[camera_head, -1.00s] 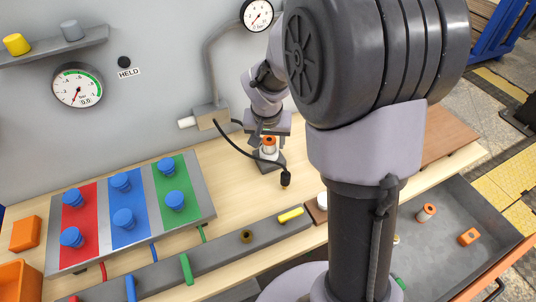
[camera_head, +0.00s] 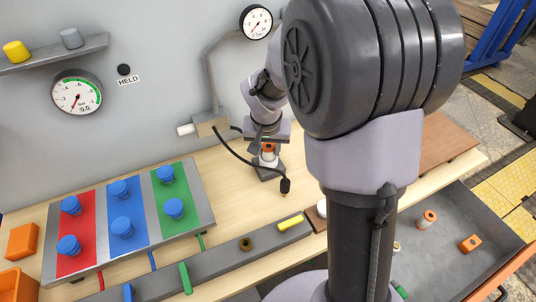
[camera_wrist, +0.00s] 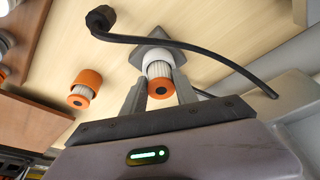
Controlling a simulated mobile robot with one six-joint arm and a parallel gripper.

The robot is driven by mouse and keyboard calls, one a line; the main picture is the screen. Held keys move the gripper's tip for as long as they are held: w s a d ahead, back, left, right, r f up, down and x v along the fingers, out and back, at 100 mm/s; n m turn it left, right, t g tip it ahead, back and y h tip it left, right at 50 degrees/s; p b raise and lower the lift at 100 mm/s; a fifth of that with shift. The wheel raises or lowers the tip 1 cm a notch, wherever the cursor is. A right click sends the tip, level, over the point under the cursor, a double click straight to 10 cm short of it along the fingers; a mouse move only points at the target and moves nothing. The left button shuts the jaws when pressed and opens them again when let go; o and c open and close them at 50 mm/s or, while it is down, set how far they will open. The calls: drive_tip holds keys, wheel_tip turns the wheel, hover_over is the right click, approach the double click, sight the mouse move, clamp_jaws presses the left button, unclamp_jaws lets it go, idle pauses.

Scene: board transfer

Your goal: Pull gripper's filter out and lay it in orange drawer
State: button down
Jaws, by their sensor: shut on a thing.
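A white pleated filter with an orange cap (camera_wrist: 160,82) stands at a small grey base (camera_wrist: 140,52) on the wooden bench. My gripper (camera_wrist: 160,89) is shut on the filter, with one finger on each side. I cannot tell whether the filter is still seated in the base. In the head view, my gripper (camera_head: 267,146) and the filter's orange cap (camera_head: 268,149) show at the back of the bench.
A black cable with a plug (camera_head: 285,186) hangs close beside the filter; the plug also shows in the wrist view (camera_wrist: 100,18). A panel with blue knobs (camera_head: 130,215) is at left. A grey rail (camera_head: 215,262) crosses the front. Another orange-capped filter (camera_wrist: 83,90) stands nearby.

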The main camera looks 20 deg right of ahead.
sight(269, 145)
drive_tip(key=shift+r+p, duration=1.2)
drive_tip(key=shift+r, duration=0.7)
wheel_tip(269, 145, up, 5)
drive_tip(key=p, duration=0.3)
drive_tip(key=shift+f, duration=0.3)
